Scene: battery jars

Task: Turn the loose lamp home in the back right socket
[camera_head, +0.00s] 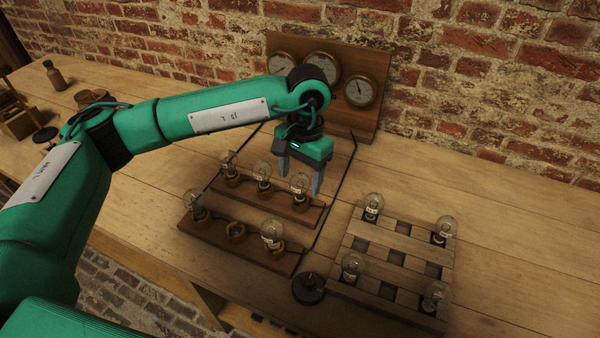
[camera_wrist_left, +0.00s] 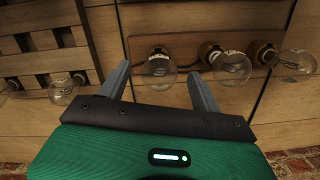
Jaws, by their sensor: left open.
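The back wooden board (camera_head: 244,200) carries three clear lamps in sockets. The back right lamp (camera_head: 299,187) stands in its socket; how far it is turned in I cannot tell. My left gripper (camera_head: 301,176) is open, fingers pointing down, close around or just above this lamp. In the left wrist view, the lamp (camera_wrist_left: 157,72) appears between the two spread fingertips (camera_wrist_left: 160,78), and its base is partly hidden by the glass. The middle lamp (camera_wrist_left: 234,68) is beside the right finger there. My right gripper is not in view.
A slatted rack (camera_head: 395,258) with several lamps stands right. A gauge panel (camera_head: 362,120) stands behind.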

